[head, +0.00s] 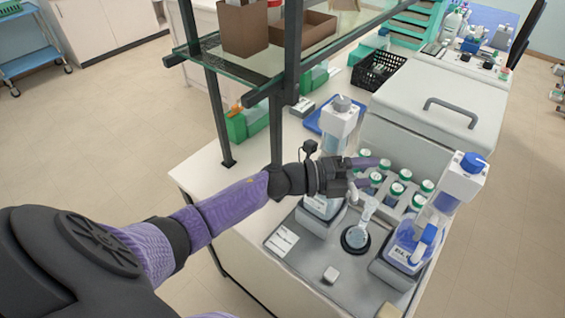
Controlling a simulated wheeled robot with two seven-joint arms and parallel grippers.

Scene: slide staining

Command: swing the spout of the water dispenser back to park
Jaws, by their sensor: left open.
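Two bottle-top dispensers stand on a grey tray (318,262). The left one (341,118) has a white head, a grey cap and a clear bottle (322,206); it looks like the water dispenser. The right one (462,182) has a blue cap and a bottle with blue contents (408,246). My left gripper (371,172) is open, with its fingers pointing right, in front of the left dispenser's middle. It covers that part, and I cannot make out the spout's direction. I see nothing between the fingers. My right gripper is out of view.
A glass flask (367,212) stands in a black ring (355,240) between the dispensers. Several green-capped bottles (397,189) sit close behind the gripper. A lidded grey box (430,100) stands behind them. A shelf post (291,60) rises at the left.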

